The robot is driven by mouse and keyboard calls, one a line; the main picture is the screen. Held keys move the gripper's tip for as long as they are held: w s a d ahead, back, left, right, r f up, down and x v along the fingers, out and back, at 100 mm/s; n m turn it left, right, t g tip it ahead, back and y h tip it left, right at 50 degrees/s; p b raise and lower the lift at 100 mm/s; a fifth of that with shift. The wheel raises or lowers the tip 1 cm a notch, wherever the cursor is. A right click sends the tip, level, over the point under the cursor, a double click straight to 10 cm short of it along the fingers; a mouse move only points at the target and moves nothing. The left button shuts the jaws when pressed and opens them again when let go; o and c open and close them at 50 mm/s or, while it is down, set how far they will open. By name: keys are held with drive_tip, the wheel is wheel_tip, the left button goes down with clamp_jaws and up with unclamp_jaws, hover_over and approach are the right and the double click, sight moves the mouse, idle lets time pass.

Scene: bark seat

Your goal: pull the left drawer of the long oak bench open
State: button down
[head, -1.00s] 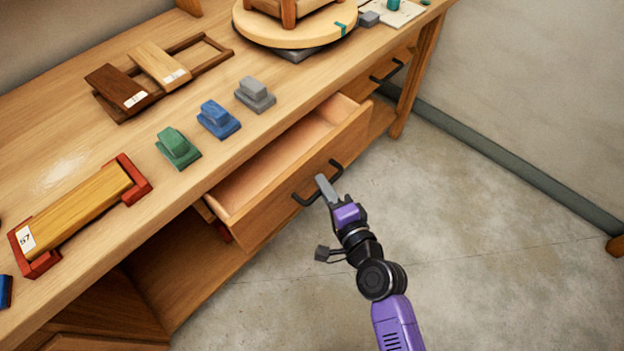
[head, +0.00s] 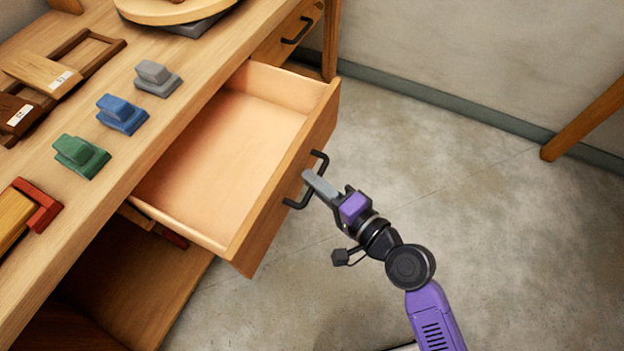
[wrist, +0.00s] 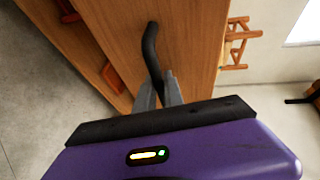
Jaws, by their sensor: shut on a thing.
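The long oak bench (head: 75,205) runs diagonally across the left of the head view. Its drawer (head: 222,160) stands well out from the bench front, and its inside is empty. The drawer's black bar handle (head: 296,203) is on the front panel. My gripper (head: 312,180) is shut on this handle, with its grey fingers around the bar. In the wrist view the fingers (wrist: 158,92) close on the handle (wrist: 151,48) against the wooden drawer front (wrist: 185,50).
A second, shut drawer with a black handle (head: 297,30) is farther along the bench. Green (head: 80,156), blue (head: 121,114) and grey (head: 157,78) blocks sit on the bench top. The concrete floor (head: 480,230) right of the drawer is clear. A wooden leg (head: 585,118) stands by the wall.

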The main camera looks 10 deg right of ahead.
drive_tip(key=c, duration=1.5)
unclamp_jaws()
drive_tip(key=shift+o, duration=0.2)
drive_tip(key=v, duration=0.7)
drive_tip(key=shift+s+d+b, duration=0.15)
drive_tip(key=shift+s+b, duration=0.2)
drive_tip(key=shift+b, duration=0.05)
